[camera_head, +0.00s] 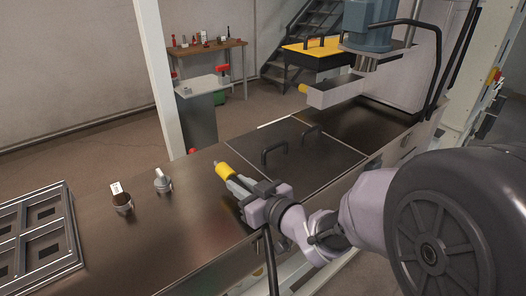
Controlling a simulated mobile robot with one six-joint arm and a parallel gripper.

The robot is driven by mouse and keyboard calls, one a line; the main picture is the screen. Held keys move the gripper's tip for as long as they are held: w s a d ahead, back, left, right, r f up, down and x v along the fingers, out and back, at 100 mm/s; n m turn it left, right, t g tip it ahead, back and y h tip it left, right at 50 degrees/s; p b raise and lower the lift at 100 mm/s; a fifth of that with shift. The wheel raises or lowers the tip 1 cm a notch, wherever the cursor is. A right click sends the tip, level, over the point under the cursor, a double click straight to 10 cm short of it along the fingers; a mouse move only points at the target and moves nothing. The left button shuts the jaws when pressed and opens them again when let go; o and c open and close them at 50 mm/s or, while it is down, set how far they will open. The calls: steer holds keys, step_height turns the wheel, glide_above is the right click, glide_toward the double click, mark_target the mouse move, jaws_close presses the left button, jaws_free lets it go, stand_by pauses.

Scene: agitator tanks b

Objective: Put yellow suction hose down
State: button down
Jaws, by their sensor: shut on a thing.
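The yellow suction hose shows as a short yellow end (225,171) at the tip of my gripper (241,187). My gripper is shut on it and holds it over the brown tank top (190,215), near the left edge of the hatch lid. The yellow end points up and left in the picture. My fingers hide part of the hose. I cannot tell whether it touches the surface.
A hatch lid (290,155) with two dark handles lies right behind my gripper. Two small fittings (122,198) (162,181) stand to the left. A framed grey tray (68,235) is at far left. A metal box (335,92) with a yellow end stands behind. Bare surface lies between the fittings and my gripper.

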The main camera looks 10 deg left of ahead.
steer(key=shift+w+a+f, duration=0.15)
steer(key=shift+w+a, duration=0.45)
steer(key=shift+w, duration=0.3)
step_height(320, 180, down, 4)
steer(key=shift+r+b, duration=0.1)
steer(key=shift+b, duration=0.95)
steer(key=shift+r, duration=0.2)
steer(key=shift+s, duration=0.1)
steer(key=shift+f, duration=0.15)
steer(key=c, duration=1.3)
jaws_free()
